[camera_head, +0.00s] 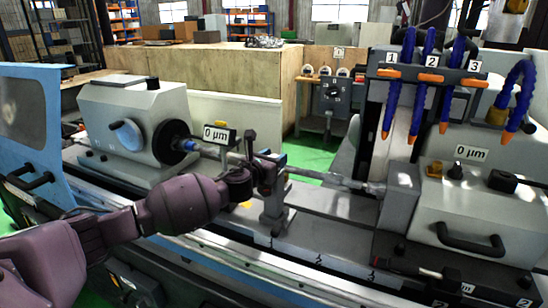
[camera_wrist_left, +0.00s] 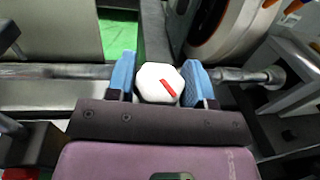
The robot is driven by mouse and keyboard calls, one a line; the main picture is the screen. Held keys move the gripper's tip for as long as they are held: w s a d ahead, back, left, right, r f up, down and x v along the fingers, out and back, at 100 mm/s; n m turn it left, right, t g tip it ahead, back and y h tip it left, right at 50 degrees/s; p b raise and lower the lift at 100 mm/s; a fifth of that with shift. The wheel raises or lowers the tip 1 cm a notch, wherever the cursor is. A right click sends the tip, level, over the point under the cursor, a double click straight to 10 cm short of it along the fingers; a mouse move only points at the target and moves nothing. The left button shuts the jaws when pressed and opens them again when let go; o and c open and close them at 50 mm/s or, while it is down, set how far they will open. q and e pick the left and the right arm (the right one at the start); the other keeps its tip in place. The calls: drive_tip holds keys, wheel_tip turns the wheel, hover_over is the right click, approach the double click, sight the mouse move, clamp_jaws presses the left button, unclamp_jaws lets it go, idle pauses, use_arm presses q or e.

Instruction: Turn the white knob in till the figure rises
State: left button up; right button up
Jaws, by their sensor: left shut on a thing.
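The white knob (camera_wrist_left: 158,83) with a red mark slanting across its face sits between the two blue fingertips of my left gripper (camera_wrist_left: 160,84) in the left wrist view. The fingers are shut on its sides. In the head view my left gripper (camera_head: 266,168) is at the upright bracket on the machine bed, by the long shaft; the knob itself is hidden there. A small display (camera_head: 219,135) reading "0 µm" stands just left of the gripper. A second display (camera_head: 471,153) on the right housing also reads "0 µm". My right gripper is not in view.
The grey shaft (camera_head: 335,180) runs from the left headstock (camera_head: 130,115) to the right-hand block close behind my gripper. Blue hoses (camera_head: 421,80) hang at the upper right. A blue panel (camera_head: 30,125) stands at the left.

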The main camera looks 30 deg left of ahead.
use_arm(q)
drive_tip(key=m+h+b, duration=0.1)
drive_tip(key=h, duration=0.1)
drive_tip(key=shift+m+h, duration=0.4)
drive_tip(key=shift+m+g+h+b, duration=0.4)
drive_tip(key=shift+m+h, duration=0.1)
drive_tip(key=shift+h, duration=0.3)
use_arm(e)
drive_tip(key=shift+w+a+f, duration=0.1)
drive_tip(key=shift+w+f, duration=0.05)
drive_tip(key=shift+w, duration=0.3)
use_arm(q)
drive_tip(key=o, duration=0.9)
drive_tip(key=shift+o, duration=0.2)
drive_tip(key=b+v, duration=0.1)
drive_tip(key=v, duration=1)
drive_tip(key=shift+b, duration=0.35)
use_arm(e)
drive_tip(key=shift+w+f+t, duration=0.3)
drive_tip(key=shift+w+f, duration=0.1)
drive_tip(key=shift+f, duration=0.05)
use_arm(q)
drive_tip(key=shift+w, duration=0.15)
